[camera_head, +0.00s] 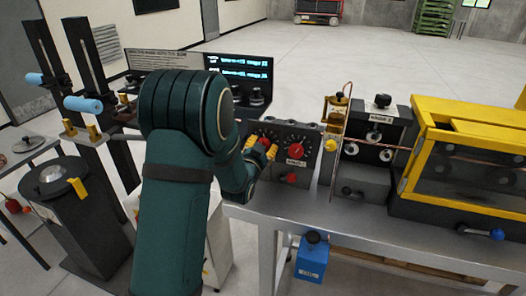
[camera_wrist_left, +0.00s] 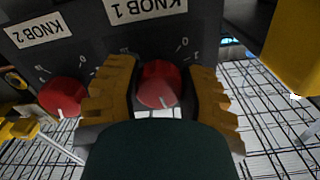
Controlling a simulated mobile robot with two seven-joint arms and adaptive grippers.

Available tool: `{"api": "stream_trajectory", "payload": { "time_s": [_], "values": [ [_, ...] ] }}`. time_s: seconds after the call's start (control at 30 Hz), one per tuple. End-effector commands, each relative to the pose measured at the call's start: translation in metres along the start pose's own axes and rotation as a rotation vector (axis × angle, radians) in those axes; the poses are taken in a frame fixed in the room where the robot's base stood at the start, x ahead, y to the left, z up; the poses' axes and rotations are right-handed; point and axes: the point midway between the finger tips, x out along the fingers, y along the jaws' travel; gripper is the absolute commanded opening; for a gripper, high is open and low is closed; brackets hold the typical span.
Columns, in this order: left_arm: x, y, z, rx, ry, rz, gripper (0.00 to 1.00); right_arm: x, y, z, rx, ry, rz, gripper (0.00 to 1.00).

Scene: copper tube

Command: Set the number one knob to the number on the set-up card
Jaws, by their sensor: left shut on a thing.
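The number one knob is a round red knob (camera_wrist_left: 158,85) below an upside-down "KNOB 1" label (camera_wrist_left: 145,8) in the left wrist view. Its white pointer line points toward the bottom of that picture. My left gripper (camera_wrist_left: 160,92) has one yellow finger on each side of the knob, shut on it. In the head view the gripper (camera_head: 261,148) is at the left dial of the black panel and mostly covers that knob. The dial numbers are too small to read surely. I cannot pick out the set-up card with certainty. My right gripper is out of view.
A second red knob (camera_head: 295,151), labelled "KNOB 2" in the wrist view, is close on the right. A lit display (camera_head: 245,70) stands behind. A roller unit (camera_head: 375,135) and yellow-framed guard (camera_head: 410,160) stand right along the grey bench (camera_head: 330,232).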

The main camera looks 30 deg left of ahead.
Motion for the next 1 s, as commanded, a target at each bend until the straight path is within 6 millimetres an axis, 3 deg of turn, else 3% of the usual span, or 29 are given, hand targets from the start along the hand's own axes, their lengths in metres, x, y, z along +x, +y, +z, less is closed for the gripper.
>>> {"api": "stream_trajectory", "payload": {
  "time_s": [0.3, 0.6, 1.0],
  "values": [
    [0.001, -0.001, 0.0, 0.294, 0.007, -0.003, 0.06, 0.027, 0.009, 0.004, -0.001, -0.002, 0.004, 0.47],
    [0.001, -0.002, -0.002, 0.519, 0.005, -0.004, 0.06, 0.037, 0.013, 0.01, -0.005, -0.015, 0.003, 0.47],
    [0.001, -0.003, -0.002, 0.658, 0.004, -0.003, 0.06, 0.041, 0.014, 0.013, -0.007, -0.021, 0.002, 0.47]
  ]
}}
